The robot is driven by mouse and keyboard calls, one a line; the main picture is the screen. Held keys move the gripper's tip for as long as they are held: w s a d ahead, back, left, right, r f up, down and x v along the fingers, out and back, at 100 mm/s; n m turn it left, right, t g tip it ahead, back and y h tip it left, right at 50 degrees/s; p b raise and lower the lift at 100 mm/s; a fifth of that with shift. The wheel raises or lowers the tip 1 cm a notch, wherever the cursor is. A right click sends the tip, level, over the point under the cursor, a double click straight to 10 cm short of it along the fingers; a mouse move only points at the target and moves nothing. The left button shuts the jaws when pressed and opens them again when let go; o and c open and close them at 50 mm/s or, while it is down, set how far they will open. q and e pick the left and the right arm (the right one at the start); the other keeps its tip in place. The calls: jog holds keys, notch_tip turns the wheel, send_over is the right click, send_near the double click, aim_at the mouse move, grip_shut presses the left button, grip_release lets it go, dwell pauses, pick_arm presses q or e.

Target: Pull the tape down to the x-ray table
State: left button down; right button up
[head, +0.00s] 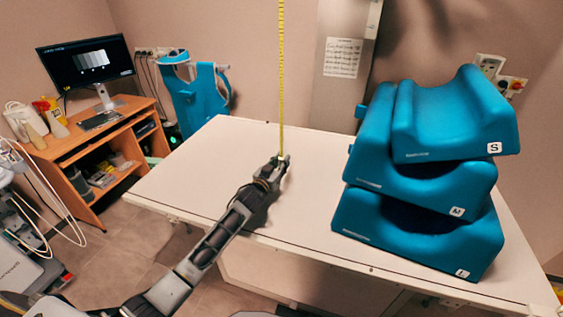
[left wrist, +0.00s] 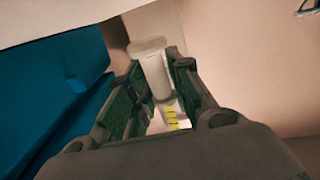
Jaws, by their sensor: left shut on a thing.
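A yellow measuring tape (head: 281,80) hangs straight down from above the top edge of the head view to my left gripper (head: 281,160). The gripper is over the white x-ray table (head: 190,180), near its middle. In the left wrist view my left gripper (left wrist: 160,95) is shut on a pale cylindrical tape end (left wrist: 152,65), with a bit of yellow tape (left wrist: 172,120) between the fingers. I cannot tell the exact gap between the tape end and the table top. My right gripper is not in view.
Blue foam cushions (head: 420,190) marked S, M and L are stacked on the right of the table. A wooden desk (head: 90,150) with a monitor (head: 87,62) stands at the left. The table's left part is clear. A grey column (head: 340,90) stands behind the table.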

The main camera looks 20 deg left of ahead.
pick_arm(q)
jog(key=shift+f, duration=0.15)
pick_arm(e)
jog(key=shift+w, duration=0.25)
pick_arm(q)
jog(key=c, duration=1.4)
grip_release()
jog(key=shift+o, duration=0.2)
jog(key=shift+s, duration=0.15)
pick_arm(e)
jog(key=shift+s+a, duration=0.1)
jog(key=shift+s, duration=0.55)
pick_arm(q)
jog(key=shift+s+a, duration=0.2)
jog(key=shift+s, duration=0.45)
jog(key=shift+s+a, duration=0.35)
jog(key=shift+s, duration=1.35)
jog(key=shift+s+a, duration=0.3)
jog(key=shift+s, duration=1.4)
jog(key=shift+s+a, duration=0.35)
jog(key=shift+s, duration=1.35)
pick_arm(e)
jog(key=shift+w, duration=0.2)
